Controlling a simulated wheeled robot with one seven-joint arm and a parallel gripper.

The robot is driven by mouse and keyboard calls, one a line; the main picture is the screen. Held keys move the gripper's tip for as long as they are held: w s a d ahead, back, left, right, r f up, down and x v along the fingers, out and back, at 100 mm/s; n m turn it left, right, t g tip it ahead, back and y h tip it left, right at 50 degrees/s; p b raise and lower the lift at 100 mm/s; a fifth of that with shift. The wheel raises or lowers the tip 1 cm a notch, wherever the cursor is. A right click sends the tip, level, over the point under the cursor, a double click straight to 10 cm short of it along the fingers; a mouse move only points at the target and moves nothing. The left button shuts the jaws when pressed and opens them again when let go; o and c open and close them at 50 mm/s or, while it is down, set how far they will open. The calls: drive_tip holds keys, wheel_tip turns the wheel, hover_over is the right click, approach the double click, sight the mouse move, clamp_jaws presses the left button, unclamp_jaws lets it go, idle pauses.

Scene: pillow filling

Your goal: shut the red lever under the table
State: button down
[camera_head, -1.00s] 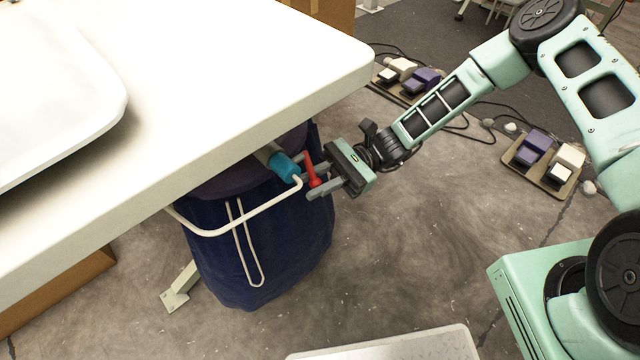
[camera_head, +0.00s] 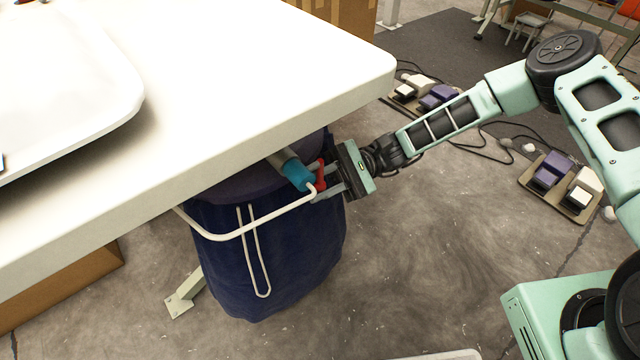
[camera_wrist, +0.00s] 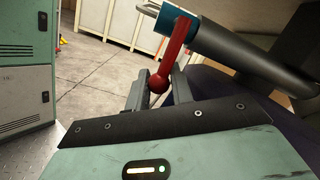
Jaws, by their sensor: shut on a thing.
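The red lever (camera_head: 320,174) sits at the end of a blue valve fitting (camera_head: 298,173) on a grey pipe under the white table (camera_head: 250,115). In the wrist view the red lever (camera_wrist: 176,58) slants down from the blue collar, and its rounded end lies between the two fingers. My gripper (camera_head: 325,181) is at the lever, just below the table's edge. In the wrist view my gripper (camera_wrist: 160,88) is shut on the lever's lower end. In the head view the fingers partly hide the lever.
A dark blue bag (camera_head: 265,255) hangs under the pipe, with a white bent rod (camera_head: 245,229) in front. Foot pedals (camera_head: 562,185) and cables lie on the floor to the right. A cardboard box (camera_head: 70,285) stands at lower left. The table edge is close above my gripper.

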drive_tip(key=shift+r, duration=0.15)
drive_tip(key=c, duration=1.3)
unclamp_jaws()
drive_tip(key=shift+d, duration=0.1)
drive_tip(key=shift+w, duration=0.1)
drive_tip(key=b+v, duration=0.1)
drive_tip(key=v, duration=1.6)
drive_tip(key=shift+w+d, duration=0.1)
